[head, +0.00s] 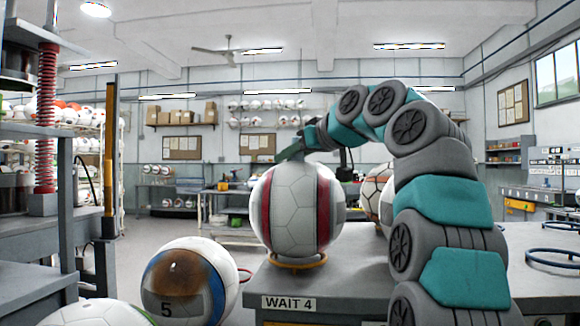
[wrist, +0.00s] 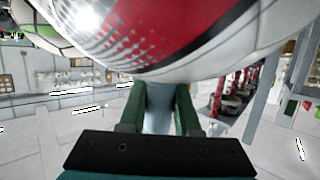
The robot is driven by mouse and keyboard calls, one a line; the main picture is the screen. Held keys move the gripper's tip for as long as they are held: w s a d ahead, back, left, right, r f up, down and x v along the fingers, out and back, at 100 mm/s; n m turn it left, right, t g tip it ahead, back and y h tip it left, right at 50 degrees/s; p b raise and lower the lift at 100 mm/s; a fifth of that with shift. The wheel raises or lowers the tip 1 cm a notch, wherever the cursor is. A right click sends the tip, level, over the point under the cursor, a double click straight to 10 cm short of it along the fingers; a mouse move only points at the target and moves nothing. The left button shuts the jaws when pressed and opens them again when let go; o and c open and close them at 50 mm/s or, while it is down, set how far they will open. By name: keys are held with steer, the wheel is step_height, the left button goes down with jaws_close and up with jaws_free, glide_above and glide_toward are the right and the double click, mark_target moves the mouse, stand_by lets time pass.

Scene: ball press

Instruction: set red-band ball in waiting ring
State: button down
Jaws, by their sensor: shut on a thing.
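The red-band ball (head: 282,212), white with red bands, is upright over an orange ring (head: 297,262) on the grey bench marked WAIT 4 (head: 289,303). Its underside meets the ring in the picture; I cannot tell whether it rests there or hangs just above. My gripper (head: 291,153) is at the top of this ball, shut on it, with my arm arching in from the right. In the wrist view, the red-band ball (wrist: 190,30) fills the top, and the green fingers of my gripper (wrist: 160,100) reach up to it. Their contact with the ball is partly hidden.
An orange-brown-striped ball (head: 370,190) and another ball stand behind my arm. Blue rings (head: 556,258) lie on the bench at right. A ball marked 5 (head: 185,283) is at lower left, near a press with a red spring (head: 46,118).

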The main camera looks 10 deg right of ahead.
steer(key=shift+f, duration=0.3)
steer(key=shift+f+b, duration=0.3)
steer(key=shift+b, duration=0.05)
steer(key=c, duration=0.6)
jaws_free()
steer(key=shift+r+p, duration=0.4)
steer(key=v, duration=1.1)
steer(key=shift+s, duration=0.15)
steer(key=shift+s+d+r, duration=0.1)
steer(key=shift+s+d, duration=0.1)
steer(key=shift+s, duration=0.05)
